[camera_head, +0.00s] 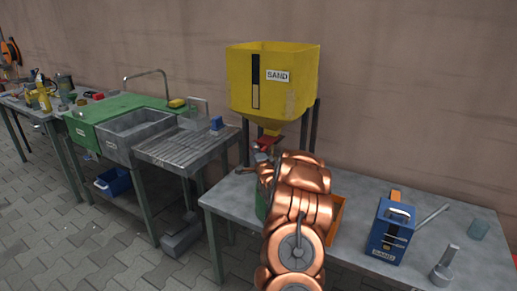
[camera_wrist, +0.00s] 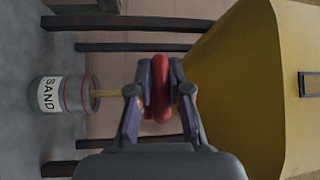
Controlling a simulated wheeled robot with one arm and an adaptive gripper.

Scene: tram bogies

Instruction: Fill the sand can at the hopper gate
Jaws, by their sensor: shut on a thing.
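The yellow hopper (camera_head: 290,85) labelled SAND stands on legs over the grey table, and its side fills the right of the wrist view (camera_wrist: 240,90). Its red gate handle (camera_wrist: 160,85) shows under the funnel in the head view (camera_head: 268,142). My gripper (camera_wrist: 159,98) is shut on this red handle. The sand can (camera_wrist: 62,93), grey with red bands and a SAND label, stands upright on the table below the hopper. A thin tan stream (camera_wrist: 105,93) reaches its mouth. The level inside cannot be seen. In the head view my arm hides the can.
On the table (camera_head: 335,265), an orange bin (camera_head: 337,218) is partly behind my arm. A sink bench (camera_head: 185,148) is left. Hopper legs (camera_wrist: 130,22) flank the can.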

